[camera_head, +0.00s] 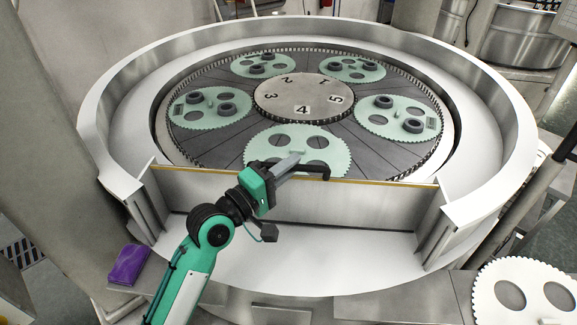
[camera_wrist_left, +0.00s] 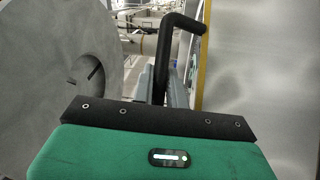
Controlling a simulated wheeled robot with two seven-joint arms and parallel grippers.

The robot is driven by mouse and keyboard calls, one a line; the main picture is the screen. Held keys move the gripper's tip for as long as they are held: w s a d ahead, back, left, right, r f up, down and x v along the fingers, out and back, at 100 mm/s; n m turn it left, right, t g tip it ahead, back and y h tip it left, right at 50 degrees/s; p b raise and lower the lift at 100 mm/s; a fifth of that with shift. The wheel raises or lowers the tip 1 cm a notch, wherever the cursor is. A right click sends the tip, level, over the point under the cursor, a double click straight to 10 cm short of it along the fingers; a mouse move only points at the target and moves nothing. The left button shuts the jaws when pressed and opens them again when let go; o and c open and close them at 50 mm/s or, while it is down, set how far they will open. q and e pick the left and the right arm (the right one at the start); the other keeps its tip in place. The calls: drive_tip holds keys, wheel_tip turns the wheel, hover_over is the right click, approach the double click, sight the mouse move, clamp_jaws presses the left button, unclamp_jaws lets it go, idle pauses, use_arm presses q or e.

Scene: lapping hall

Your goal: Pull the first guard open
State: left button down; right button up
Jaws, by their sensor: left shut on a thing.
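The first guard (camera_head: 345,203) is a grey metal panel with a yellow top edge. It spans the front gap in the round white wall between two side posts. Its black bar handle (camera_head: 322,176) is at the top edge and also shows in the left wrist view (camera_wrist_left: 182,22), where the guard's sheet (camera_wrist_left: 265,70) fills the right side. My left gripper (camera_head: 294,161) reaches over the top edge and is shut on the handle; the exact contact is partly hidden. My right gripper is not in view.
Behind the guard lies a round dark plate (camera_head: 235,142) with several green toothed carriers (camera_head: 345,152) and a numbered centre disc (camera_head: 285,92). A purple block (camera_head: 128,265) lies at the left. A white toothed disc (camera_head: 500,275) is at the lower right.

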use_arm(q)
drive_tip(key=s+f+m+h+b, duration=0.2)
drive_tip(key=s+b, duration=0.4)
drive_tip(key=b, duration=0.3)
drive_tip(key=s+f+m+h+b, duration=0.3)
drive_tip(key=s+m+h+b, duration=0.1)
drive_tip(key=b, duration=0.4)
drive_tip(key=shift+s+a+f+m+b, duration=0.2)
drive_tip(key=shift+s+a+m+b, duration=0.2)
drive_tip(key=shift+s+m, duration=0.4)
drive_tip(key=shift+s, duration=0.1)
